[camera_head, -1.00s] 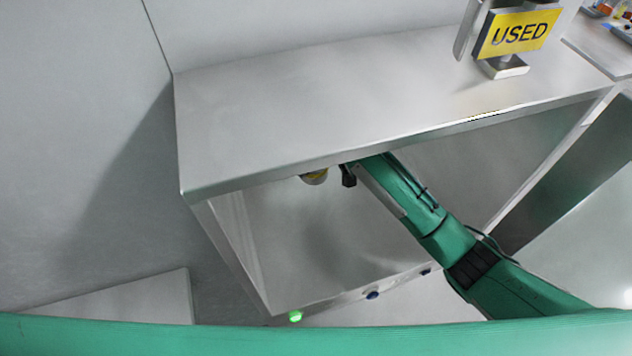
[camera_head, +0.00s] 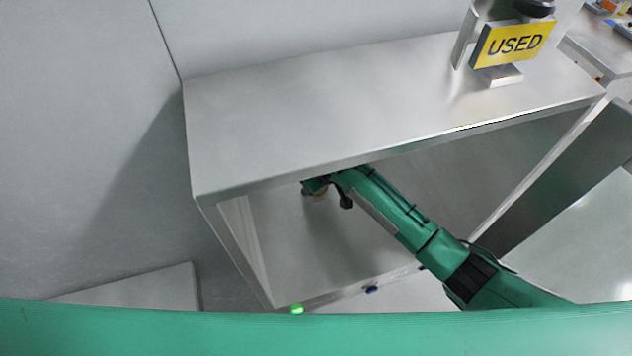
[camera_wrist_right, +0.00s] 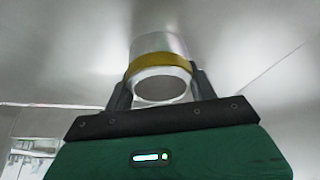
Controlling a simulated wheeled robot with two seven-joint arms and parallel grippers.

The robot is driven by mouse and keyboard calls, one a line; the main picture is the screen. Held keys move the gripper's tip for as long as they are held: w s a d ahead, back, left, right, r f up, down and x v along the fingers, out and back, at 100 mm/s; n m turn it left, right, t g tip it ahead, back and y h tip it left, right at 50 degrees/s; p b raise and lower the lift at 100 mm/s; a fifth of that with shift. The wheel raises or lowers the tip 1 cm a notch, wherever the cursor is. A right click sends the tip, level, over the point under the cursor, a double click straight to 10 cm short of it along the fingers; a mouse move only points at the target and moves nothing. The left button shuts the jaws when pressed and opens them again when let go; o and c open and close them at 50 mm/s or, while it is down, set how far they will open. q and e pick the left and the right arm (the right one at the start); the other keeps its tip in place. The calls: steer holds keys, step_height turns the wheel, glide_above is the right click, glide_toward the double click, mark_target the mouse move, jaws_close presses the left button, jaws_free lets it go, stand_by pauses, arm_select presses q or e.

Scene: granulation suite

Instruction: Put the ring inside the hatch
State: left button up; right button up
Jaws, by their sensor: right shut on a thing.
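The ring is a short silvery metal cylinder (camera_wrist_right: 158,45) with a yellow band, open at its near end. My right gripper (camera_wrist_right: 160,80) is shut on it, one dark finger on each side. The hatch is an open-fronted steel box (camera_head: 330,105). In the head view, my right arm reaches in under its top edge from the right. I cannot tell whether the ring touches any wall. My left gripper is not in view.
A yellow "USED" sign (camera_head: 514,43) stands on top of the box at the right. A green light (camera_head: 297,310) and a blue button (camera_head: 372,289) sit along the lower front edge. A dark-edged panel (camera_head: 570,175) stands open at the right. The box interior looks clear around my arm.

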steer(key=o, duration=1.1)
steer(key=shift+f, duration=0.1)
steer(key=b+v, duration=0.2)
steer(key=v, duration=1)
steer(key=shift+b, duration=0.3)
